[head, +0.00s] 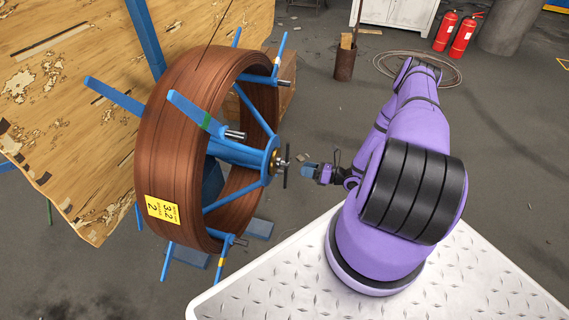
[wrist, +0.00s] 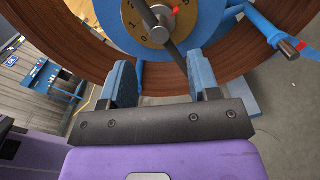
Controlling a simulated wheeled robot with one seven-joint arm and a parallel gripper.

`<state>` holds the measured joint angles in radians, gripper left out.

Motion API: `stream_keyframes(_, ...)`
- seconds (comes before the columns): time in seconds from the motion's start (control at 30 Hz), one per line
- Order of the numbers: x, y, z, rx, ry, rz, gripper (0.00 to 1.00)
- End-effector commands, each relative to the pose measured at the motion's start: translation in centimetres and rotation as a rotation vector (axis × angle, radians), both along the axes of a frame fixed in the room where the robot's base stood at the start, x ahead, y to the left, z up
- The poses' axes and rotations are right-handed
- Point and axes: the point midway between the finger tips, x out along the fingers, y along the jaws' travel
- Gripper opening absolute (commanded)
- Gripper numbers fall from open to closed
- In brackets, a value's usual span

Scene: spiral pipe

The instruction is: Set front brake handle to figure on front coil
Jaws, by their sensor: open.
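The front coil (head: 155,150) is a large brown ring of pipe on a blue spool frame. Its yellow label (head: 163,211) appears to read 32, with a 2 beside it. The front brake handle (head: 286,168) is a thin dark bar at the hub, roughly upright in the head view. In the wrist view the handle (wrist: 172,47) slants down right across a brass dial (wrist: 155,30) with numerals and a red mark. My gripper (head: 308,170) is open, just right of the handle. In the wrist view the handle's lower part reaches near my gripper's (wrist: 161,82) right finger; contact is unclear.
Blue spokes with metal rods (head: 235,134) stick out around the hub. A wooden board (head: 70,90) stands behind the coil. Two red extinguishers (head: 462,36), a white cabinet (head: 398,12) and a rusty bin (head: 345,64) are far back.

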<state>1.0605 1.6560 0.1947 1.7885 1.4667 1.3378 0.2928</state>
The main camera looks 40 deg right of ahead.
Motion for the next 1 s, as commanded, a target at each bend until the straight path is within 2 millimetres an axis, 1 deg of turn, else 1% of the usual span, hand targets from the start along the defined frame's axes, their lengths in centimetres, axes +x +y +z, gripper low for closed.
stream_keyframes(0.3,4.3,3.5,0.0,0.000,-0.002,0.005,0.56)
stream_keyframes(0.5,6.5,5.1,0.0,-0.002,-0.001,0.004,0.56)
stream_keyframes(0.7,7.5,5.9,0.1,-0.002,-0.001,0.004,0.56)
stream_keyframes(0.97,7.6,6.0,0.1,-0.001,-0.001,0.002,0.56)
stream_keyframes(1.0,7.6,6.0,0.1,-0.001,0.000,0.003,0.54)
